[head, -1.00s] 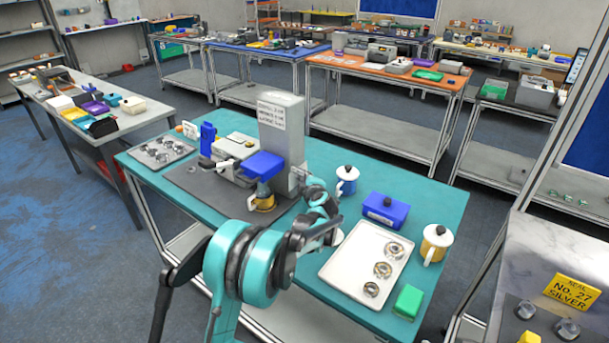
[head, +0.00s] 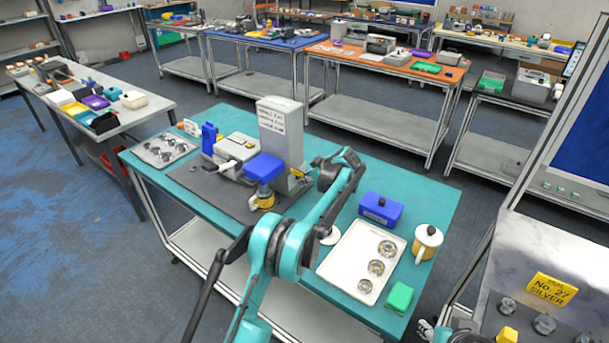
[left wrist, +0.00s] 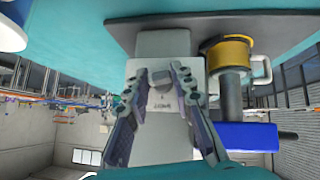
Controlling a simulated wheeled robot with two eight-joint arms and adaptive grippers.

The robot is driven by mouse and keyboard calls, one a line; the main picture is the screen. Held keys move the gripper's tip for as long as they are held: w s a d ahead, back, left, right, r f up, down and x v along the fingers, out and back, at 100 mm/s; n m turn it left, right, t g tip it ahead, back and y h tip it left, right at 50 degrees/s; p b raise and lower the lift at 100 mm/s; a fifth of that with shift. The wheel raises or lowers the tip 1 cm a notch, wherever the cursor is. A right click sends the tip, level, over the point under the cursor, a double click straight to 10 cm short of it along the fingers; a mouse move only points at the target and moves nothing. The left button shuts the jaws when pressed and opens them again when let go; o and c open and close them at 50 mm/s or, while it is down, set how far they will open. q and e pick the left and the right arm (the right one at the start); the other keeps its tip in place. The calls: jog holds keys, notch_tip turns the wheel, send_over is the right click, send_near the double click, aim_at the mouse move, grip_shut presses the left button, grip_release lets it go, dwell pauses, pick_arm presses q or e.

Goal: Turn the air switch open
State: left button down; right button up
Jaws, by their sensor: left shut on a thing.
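The air switch is a small grey knob (left wrist: 160,78) on the side of a pale grey upright column (left wrist: 165,45), which stands on the dark base of the machine on the teal table. In the left wrist view my left gripper (left wrist: 154,76) has a finger on each side of the knob and is shut on it. In the head view the same gripper (head: 302,181) is at the right side of the grey column (head: 281,125), partly hidden by my wrist and forearm. The knob's turn angle is hard to read.
A blue block on a yellow-banded fixture (head: 264,167) stands left of the column. Right of my arm are a blue box (head: 381,210), a white tray (head: 345,255) with metal rings, a yellow-and-white mug (head: 427,243) and a green block (head: 399,297).

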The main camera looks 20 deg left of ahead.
pick_arm(q)
jog(key=shift+w+m+g+y+p, duration=0.1)
jog(key=shift+m+g+y+p, duration=0.2)
jog(key=shift+m+g+p, duration=0.45)
jog(key=shift+n, duration=0.25)
jog(key=c, duration=1.3)
grip_release()
jog(key=v, duration=1.2)
jog(key=shift+w, duration=0.15)
